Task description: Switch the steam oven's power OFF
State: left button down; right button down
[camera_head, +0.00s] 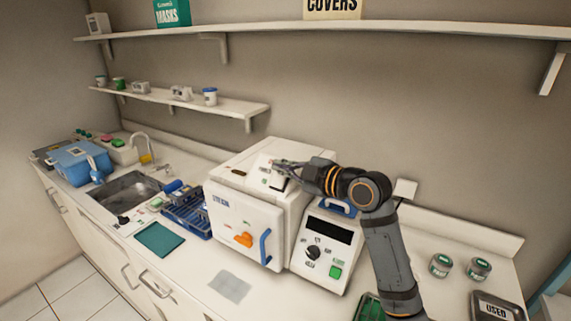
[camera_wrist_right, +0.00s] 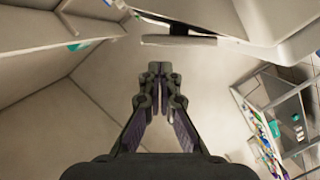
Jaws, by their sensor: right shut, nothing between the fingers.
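The steam oven (camera_head: 245,226) is a white box on the counter with a lettered door, an orange latch (camera_head: 243,240) and a blue door handle (camera_head: 265,247). A small white panel (camera_head: 262,172) with small dark and green marks stands on its top. My right gripper (camera_head: 280,167) is shut and empty, with its tips close to this panel; I cannot tell whether they touch it. In the right wrist view the shut fingers (camera_wrist_right: 160,70) show below a pale edge. Which way any power switch is set is too small to tell. My left gripper is not in view.
A white unit (camera_head: 325,245) with a dark display, black knob and green button stands right of the oven. Blue rack (camera_head: 186,216), sink (camera_head: 130,188) and teal mat (camera_head: 159,240) lie left. Jars (camera_head: 440,265) are at right. Shelves (camera_head: 185,98) hang behind.

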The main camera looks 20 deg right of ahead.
jog(key=shift+w+d+f, duration=0.35)
jog(key=shift+d+f, duration=0.05)
jog(key=shift+d, duration=0.2)
jog(key=shift+a, duration=0.1)
